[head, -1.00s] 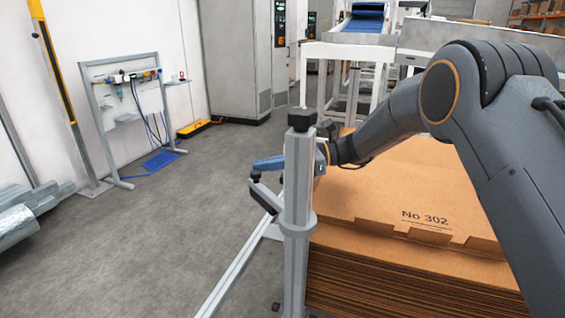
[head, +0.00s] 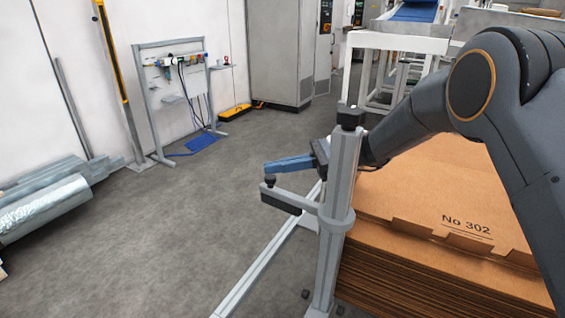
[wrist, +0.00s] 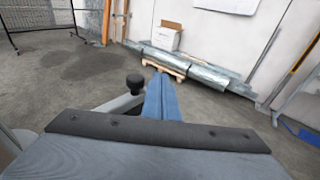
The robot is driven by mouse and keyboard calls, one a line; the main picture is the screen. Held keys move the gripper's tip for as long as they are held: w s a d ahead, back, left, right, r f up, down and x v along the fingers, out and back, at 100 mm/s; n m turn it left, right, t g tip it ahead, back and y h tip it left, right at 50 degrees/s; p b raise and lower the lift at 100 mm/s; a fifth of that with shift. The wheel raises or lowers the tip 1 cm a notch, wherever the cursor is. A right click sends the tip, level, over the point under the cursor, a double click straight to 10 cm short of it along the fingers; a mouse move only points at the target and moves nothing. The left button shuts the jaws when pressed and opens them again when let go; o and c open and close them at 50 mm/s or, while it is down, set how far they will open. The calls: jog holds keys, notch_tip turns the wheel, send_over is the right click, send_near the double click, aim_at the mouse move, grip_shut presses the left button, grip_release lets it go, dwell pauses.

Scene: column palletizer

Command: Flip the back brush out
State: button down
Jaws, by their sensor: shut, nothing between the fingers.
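The back brush (head: 281,203) appears to be the dark pad under the end of a grey swing arm (head: 312,203). The swing arm juts left from an upright grey post (head: 336,238) and carries a black knob (head: 270,180) at its end. My gripper (head: 268,166) has blue fingers, is shut and empty, and points left just above the swing arm. In the wrist view, the shut fingers (wrist: 160,80) lie just right of the black knob (wrist: 134,82) and part of the grey arm (wrist: 118,106). I cannot tell whether they touch.
A stack of cardboard sheets (head: 450,195) marked No 302 stands right of the post. A grey floor rail (head: 270,260) runs to the lower left. Foil-wrapped rolls (head: 45,212) lie by the wall.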

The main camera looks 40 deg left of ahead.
jog(key=shift+s, duration=0.15)
dwell(0.4)
jog(key=b+v, duration=0.1)
jog(key=v, duration=0.6)
jog(key=shift+w+d, duration=0.25)
jog(key=shift+w, duration=0.1)
